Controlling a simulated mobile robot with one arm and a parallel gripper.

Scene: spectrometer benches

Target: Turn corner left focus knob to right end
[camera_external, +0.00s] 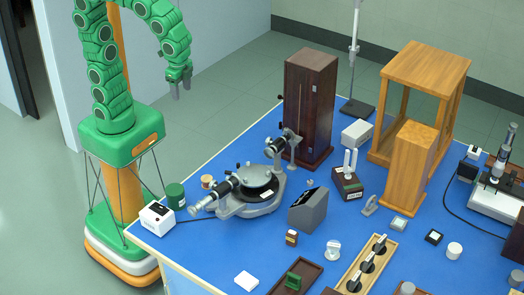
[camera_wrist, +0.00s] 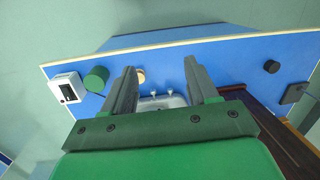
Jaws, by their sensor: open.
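The corner spectrometer (camera_external: 250,194) stands on the blue bench near its left corner, with a grey base, a round table and two black-and-silver tubes. One tube (camera_external: 217,194) points toward the front left; the other (camera_external: 279,146) points toward the back right. A focus knob is too small to single out clearly. My gripper (camera_external: 180,88) hangs open and empty beyond the bench's left edge, well apart from the spectrometer. In the wrist view, part of the grey spectrometer (camera_wrist: 160,103) shows between the open fingers; the gripper body hides the rest.
A white box (camera_external: 157,217) and a green cylinder (camera_external: 175,196) stand at the bench's left corner. A tall dark cabinet (camera_external: 309,105) stands behind the spectrometer, and a grey sloped box (camera_external: 308,209) to its right. Wooden frames and small instruments fill the right side. Floor beside my arm is clear.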

